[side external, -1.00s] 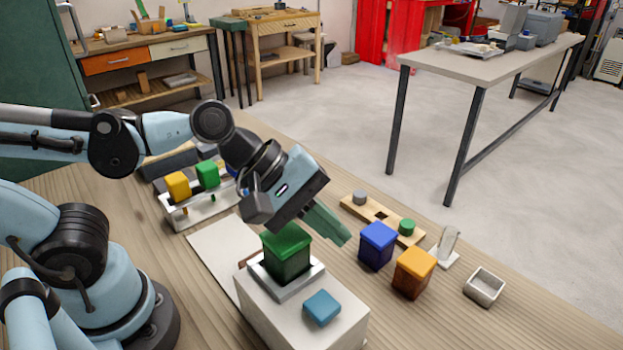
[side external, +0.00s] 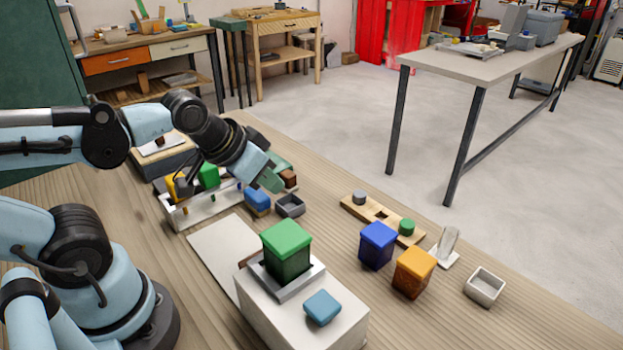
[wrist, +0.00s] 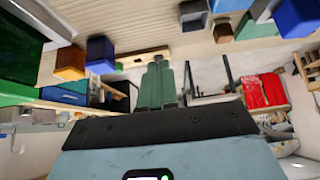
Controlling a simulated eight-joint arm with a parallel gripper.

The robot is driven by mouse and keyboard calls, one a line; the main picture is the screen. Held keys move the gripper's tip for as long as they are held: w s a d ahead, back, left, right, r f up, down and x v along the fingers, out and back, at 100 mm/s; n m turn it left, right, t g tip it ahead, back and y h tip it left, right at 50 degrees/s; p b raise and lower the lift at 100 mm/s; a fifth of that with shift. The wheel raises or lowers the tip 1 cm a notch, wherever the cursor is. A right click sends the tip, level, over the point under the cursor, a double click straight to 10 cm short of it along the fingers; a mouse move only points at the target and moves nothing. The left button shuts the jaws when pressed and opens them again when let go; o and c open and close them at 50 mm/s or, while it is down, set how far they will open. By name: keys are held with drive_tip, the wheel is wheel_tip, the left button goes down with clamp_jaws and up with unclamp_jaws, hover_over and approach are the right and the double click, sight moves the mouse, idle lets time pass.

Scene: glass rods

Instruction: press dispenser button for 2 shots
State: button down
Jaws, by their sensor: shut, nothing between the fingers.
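The dispenser (side external: 290,320) is a white box at the front of the bench with a green-lidded container (side external: 287,252) in a metal seat on its top. A light-blue button (side external: 322,307) lies on top, in front of the container. I cannot tell whether it is pressed down. My gripper (side external: 272,180) is shut and empty. It is tilted above the far part of the bench, well behind the dispenser and apart from the button. Its green fingers also show together in the wrist view (wrist: 157,82).
A white rack (side external: 185,213) with yellow and green blocks stands left of the gripper. A blue block (side external: 257,199) and a small grey tray (side external: 290,206) lie below it. Blue-lidded (side external: 377,247) and orange-lidded (side external: 414,273) containers stand right of the dispenser, near a wooden holder (side external: 370,212).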

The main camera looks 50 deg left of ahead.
drive_tip(key=shift+d, duration=0.1)
wheel_tip(320, 180, up, 14)
drive_tip(key=n+g, duration=0.7)
drive_tip(key=n, duration=1.1)
hover_over(321, 303)
drive_tip(key=shift+f, duration=0.2)
wheel_tip(321, 303, down, 14)
drive_tip(key=shift+f, duration=0.1)
